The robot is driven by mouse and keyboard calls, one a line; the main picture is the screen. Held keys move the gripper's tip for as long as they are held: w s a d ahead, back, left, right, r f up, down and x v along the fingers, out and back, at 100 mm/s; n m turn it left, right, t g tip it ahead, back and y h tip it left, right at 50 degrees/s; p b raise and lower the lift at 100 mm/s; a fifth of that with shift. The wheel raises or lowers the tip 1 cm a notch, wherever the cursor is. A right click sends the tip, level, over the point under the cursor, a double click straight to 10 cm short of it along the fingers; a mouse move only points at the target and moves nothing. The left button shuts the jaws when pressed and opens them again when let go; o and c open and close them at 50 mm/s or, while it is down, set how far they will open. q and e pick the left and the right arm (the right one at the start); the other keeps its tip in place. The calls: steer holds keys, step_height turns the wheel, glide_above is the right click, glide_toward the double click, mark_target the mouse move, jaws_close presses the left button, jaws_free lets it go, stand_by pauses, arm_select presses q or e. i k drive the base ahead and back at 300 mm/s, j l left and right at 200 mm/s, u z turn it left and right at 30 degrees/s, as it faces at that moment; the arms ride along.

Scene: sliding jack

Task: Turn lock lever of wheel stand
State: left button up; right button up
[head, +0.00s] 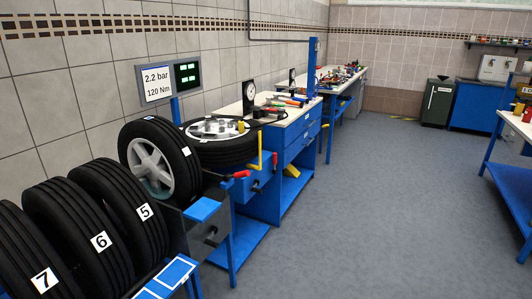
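A tyre lies flat with its rim up on a low stand (222,152), left of centre. A small red-handled lever (241,174) sticks out at the front of this stand, roughly level. A yellow bent bar (260,160) stands just right of it. I cannot tell for sure which of these is the lock lever. An upright wheel with a grey spoked rim (150,165) stands left of the flat tyre and partly hides the stand. Neither of my grippers is in view.
Numbered tyres (103,241) stand in a rack at the front left. A blue workbench (297,135) with tools runs along the wall behind. A display (157,84) reads 2.2 bar, 120 Nm. The grey floor (370,210) is clear; another blue table (516,127) stands right.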

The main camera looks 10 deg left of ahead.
mark_target(275, 162)
steer(key=i+l+u, duration=0.1)
steer(key=i+l, duration=0.15)
steer(key=i, duration=0.25)
steer(key=i+l+u, duration=0.1)
steer(key=i+l, duration=0.15)
steer(key=i, duration=0.3)
steer(key=i+l+u, duration=0.15)
steer(key=i+l, duration=0.15)
steer(key=i, duration=0.2)
